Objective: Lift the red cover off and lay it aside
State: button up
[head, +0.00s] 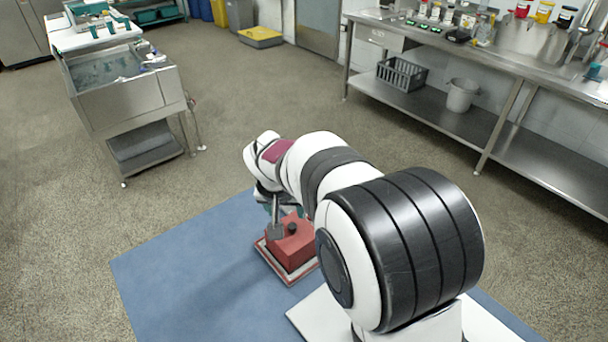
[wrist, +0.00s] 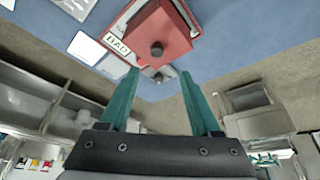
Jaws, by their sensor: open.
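The red cover (head: 296,249) is a box-like block with a dark knob (head: 292,228) on top. It sits on a red-and-white base (head: 269,262) on the blue mat. The cover (wrist: 162,25) and its knob (wrist: 156,50) also show at the top of the wrist view, beyond the fingertips. My gripper (head: 271,207) is close to the cover in the head view, partly hidden by my arm. In the wrist view my gripper (wrist: 159,72) has its two teal fingers apart, with the knob not between them. A small grey piece with a dark spot shows between the fingertips; I cannot tell what it is.
The blue mat (head: 190,275) has free room left of the cover. A white plate (wrist: 117,44) lettered "BAD" lies beside the cover. A steel sink unit (head: 130,90) stands at the back left. A long steel bench (head: 500,65) runs along the right wall.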

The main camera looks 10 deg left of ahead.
aim_at(292, 226)
jog(key=x, duration=0.9)
jog(key=shift+s+d+f, duration=0.15)
jog(key=shift+s+d, duration=0.1)
jog(key=shift+d, duration=0.05)
grip_shut()
dwell(0.8)
